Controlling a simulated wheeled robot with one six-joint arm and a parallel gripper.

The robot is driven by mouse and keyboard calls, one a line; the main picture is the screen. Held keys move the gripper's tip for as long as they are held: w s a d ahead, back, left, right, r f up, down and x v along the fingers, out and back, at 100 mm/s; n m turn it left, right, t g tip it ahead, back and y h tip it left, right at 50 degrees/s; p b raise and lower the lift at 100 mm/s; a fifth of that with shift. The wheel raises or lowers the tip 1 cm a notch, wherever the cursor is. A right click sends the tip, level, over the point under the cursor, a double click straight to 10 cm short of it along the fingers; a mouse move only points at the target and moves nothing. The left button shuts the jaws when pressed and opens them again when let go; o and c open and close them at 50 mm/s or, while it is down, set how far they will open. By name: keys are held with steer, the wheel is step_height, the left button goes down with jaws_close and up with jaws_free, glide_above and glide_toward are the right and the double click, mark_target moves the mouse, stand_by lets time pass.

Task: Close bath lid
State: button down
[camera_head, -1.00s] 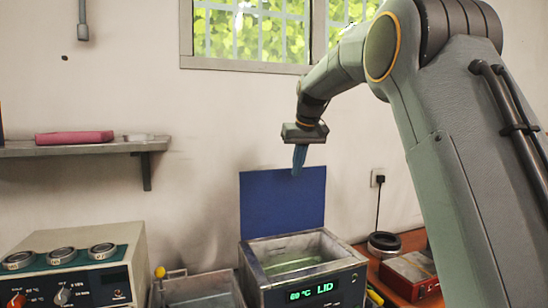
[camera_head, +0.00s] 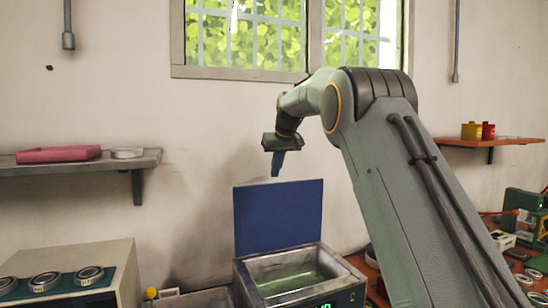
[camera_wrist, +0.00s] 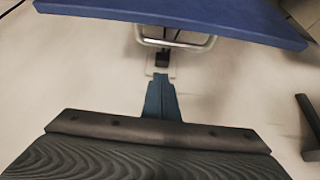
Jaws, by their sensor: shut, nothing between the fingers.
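The bath (camera_head: 250,285) is a metal box with greenish liquid inside and a lit green display on its front. Its blue lid (camera_head: 278,215) stands upright, open, at the back edge of the bath. In the wrist view the lid (camera_wrist: 180,14) spans the top, with a metal handle (camera_wrist: 176,42) on it. My gripper (camera_head: 276,174) is shut and empty. In the head view it hangs just above the lid's top edge, pointing down. In the wrist view its blue fingers (camera_wrist: 161,80) are together, below the handle in the picture. I cannot tell whether they touch the lid.
A shelf (camera_head: 60,167) with a pink box (camera_head: 58,154) is at the left. A device with several rings (camera_head: 75,275) on top stands at the lower left. A right shelf (camera_head: 485,142) holds small containers. Tools and rings crowd the right bench.

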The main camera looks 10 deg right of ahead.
steer(key=shift+s+d+f+p, duration=0.1)
steer(key=shift+s+f+p, duration=0.45)
steer(key=shift+s, duration=0.25)
steer(key=shift+s+d+f+p, duration=0.1)
steer(key=shift+s+f+p, duration=0.35)
steer(key=shift+s, duration=0.35)
